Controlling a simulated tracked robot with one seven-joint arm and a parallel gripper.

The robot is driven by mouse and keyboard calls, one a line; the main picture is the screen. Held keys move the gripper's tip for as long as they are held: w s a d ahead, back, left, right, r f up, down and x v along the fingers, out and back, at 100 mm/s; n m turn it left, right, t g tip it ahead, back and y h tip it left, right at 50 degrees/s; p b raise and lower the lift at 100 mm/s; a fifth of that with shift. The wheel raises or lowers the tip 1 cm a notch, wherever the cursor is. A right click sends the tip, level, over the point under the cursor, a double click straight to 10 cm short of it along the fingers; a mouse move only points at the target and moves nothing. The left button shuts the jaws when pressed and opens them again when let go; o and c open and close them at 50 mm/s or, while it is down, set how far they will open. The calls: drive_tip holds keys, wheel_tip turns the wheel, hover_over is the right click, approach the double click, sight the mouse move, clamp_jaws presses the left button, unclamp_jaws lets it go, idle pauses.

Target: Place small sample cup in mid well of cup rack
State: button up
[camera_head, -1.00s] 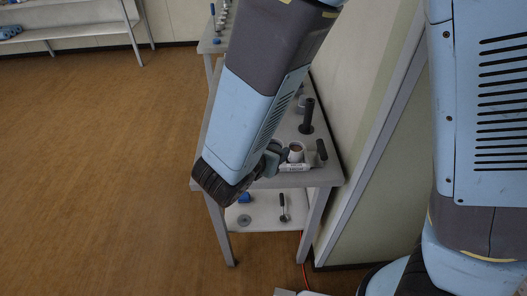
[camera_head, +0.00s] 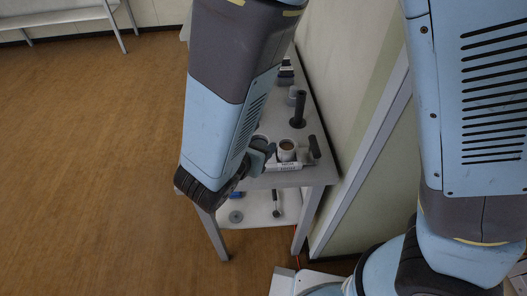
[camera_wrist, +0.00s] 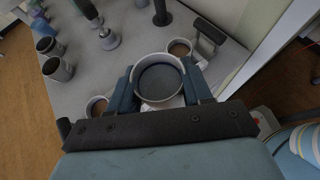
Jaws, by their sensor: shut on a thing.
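In the wrist view, my gripper (camera_wrist: 160,88) is shut on a round small sample cup (camera_wrist: 160,78) with a pale rim and dark grey inside. The cup is upright over the middle of the cup rack (camera_wrist: 203,62), and it hides the mid well. I cannot tell whether its base is in the well. One cup with brown contents (camera_wrist: 180,48) sits beyond it, and another (camera_wrist: 97,105) at its left. In the head view, my gripper (camera_head: 262,152) is at the rack's left, its fingertips partly hidden. A white-rimmed cup (camera_head: 287,147) shows beside it.
Several grey cups (camera_wrist: 58,69) stand on the table at the left. The wall (camera_head: 340,90) is close on the right.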

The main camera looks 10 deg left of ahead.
drive_tip(key=w+a+f, duration=0.1)
drive_tip(key=w+f, duration=0.1)
drive_tip(key=w+a+f, duration=0.1)
drive_tip(key=w+f, duration=0.1)
drive_tip(key=w+a+f, duration=0.1)
drive_tip(key=w+f, duration=0.2)
drive_tip(key=shift+a, duration=0.1)
drive_tip(key=shift+w+f, duration=0.1)
drive_tip(key=shift+f, duration=1.55)
drive_tip(key=o, duration=1.1)
drive_tip(key=shift+f, duration=0.1)
